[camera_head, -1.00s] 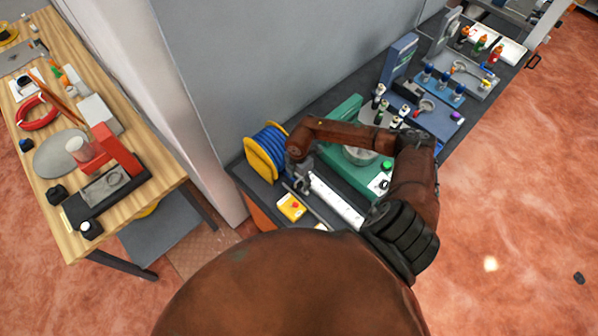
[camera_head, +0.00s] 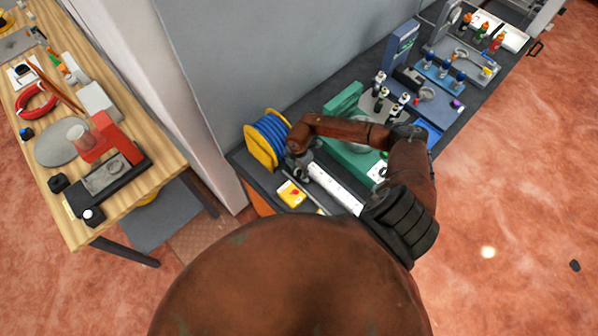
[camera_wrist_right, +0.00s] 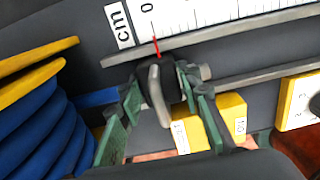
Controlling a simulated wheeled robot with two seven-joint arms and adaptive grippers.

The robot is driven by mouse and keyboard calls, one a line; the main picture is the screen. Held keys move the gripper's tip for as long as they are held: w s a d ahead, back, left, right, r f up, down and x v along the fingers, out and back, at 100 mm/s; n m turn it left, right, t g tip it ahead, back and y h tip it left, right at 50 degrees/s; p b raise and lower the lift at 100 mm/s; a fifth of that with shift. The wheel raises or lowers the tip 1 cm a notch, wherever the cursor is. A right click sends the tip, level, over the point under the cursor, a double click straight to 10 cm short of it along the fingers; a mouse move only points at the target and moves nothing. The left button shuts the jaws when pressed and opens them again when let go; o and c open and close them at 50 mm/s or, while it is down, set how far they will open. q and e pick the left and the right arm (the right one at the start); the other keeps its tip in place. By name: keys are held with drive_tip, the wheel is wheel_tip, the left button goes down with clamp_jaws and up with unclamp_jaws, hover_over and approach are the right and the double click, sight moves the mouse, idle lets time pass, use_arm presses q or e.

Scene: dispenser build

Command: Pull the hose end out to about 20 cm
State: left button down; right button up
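A blue hose is wound on a yellow-flanged reel (camera_head: 262,148); the blue coil (camera_wrist_right: 40,135) also shows in the right wrist view. A short length of blue hose (camera_wrist_right: 97,97) leads right to the dark hose end (camera_wrist_right: 170,80), with a light grey bar on it. A red pointer line lies close to the 0 mark of the white cm scale (camera_wrist_right: 195,18). My right gripper (camera_wrist_right: 161,88) has its green-padded fingers apart, one on each side of the hose end. Whether the pads touch it is hard to tell. My left gripper is not in view.
The white scale (camera_head: 335,188) runs right from near the reel. A yellow block (camera_head: 292,193) and a thin grey rod lie before it. A green machine (camera_head: 348,155) stands behind my right arm. A wooden table (camera_head: 160,170) stands left, beyond a wall.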

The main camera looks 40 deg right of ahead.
sight(334, 209)
clamp_jaws()
drive_tip(key=shift+s+d+r+p, duration=0.1)
drive_tip(key=shift+s+d+p, duration=0.05)
drive_tip(key=shift+s+p, duration=1)
drive_tip(key=shift+s+d+p, duration=0.15)
drive_tip(key=shift+s+p, duration=0.6)
drive_tip(key=shift+s, duration=0.8)
drive_tip(key=shift+s+d+p, duration=0.15)
drive_tip(key=shift+s+p, duration=0.6)
drive_tip(key=shift+s, duration=0.8)
drive_tip(key=shift+s+d+p, duration=0.15)
drive_tip(key=shift+s+p, duration=0.6)
drive_tip(key=shift+s, duration=0.8)
drive_tip(key=shift+s+d, duration=0.15)
drive_tip(key=shift+s, duration=1.25)
drive_tip(key=shift+s+d, duration=0.1)
drive_tip(key=shift+s, duration=1.25)
drive_tip(key=shift+s+d, duration=0.2)
drive_tip(key=shift+s, duration=1.35)
drive_tip(key=o, duration=0.6)
unclamp_jaws()
drive_tip(key=shift+a, duration=0.15)
wheel_tip(334, 209, up, 12)
